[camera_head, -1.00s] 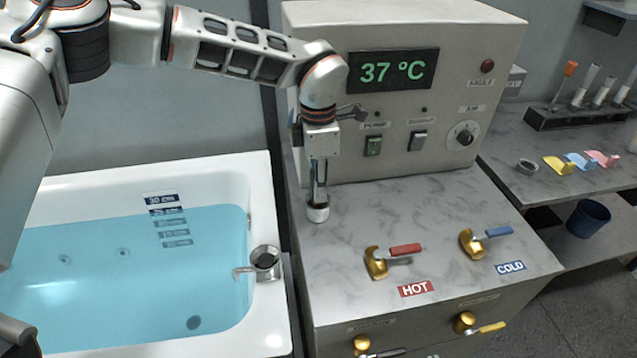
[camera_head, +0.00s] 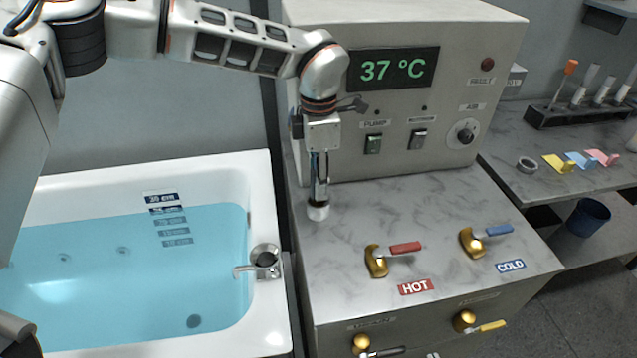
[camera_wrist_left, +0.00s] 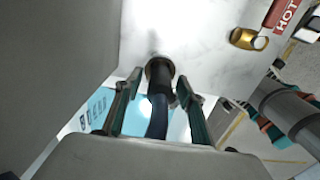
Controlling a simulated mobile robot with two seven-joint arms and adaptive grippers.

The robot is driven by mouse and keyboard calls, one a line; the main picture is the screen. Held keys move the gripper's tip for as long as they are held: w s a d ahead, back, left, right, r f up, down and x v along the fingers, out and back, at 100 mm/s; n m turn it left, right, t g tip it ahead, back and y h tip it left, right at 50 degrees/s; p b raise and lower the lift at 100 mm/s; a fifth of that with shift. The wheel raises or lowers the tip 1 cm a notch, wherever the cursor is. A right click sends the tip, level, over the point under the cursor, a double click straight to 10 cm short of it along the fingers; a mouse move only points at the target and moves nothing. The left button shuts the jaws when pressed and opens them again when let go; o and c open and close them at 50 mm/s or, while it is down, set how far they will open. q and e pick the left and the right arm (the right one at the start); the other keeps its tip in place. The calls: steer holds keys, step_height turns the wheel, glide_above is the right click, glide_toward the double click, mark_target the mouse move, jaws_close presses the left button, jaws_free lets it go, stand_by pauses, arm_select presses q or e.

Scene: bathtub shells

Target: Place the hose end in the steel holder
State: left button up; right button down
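The steel holder (camera_head: 265,262) is a short ring-shaped cup with a hook on the tub's right rim. My left gripper (camera_head: 319,195) points down over the marble counter, to the right of and behind the holder. A white cap-like piece (camera_head: 318,211) shows at its fingertips. In the left wrist view, a dark hose end with a round collar (camera_wrist_left: 160,70) lies between the fingers of the left gripper (camera_wrist_left: 160,82). A gap shows on the collar's left; firm contact on both sides is unclear.
The water-filled bathtub (camera_head: 225,175) is at left. Hot (camera_head: 378,262) and cold (camera_head: 472,243) taps stand on the counter (camera_head: 350,220), right of the gripper. The control box (camera_head: 400,120) rises behind. A side shelf (camera_head: 510,140) holds a tube rack (camera_head: 560,116).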

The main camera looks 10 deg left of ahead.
arm_select(q)
step_height(320, 180, up, 11)
steer(key=shift+f+b, duration=0.1)
steer(key=shift+b, duration=0.25)
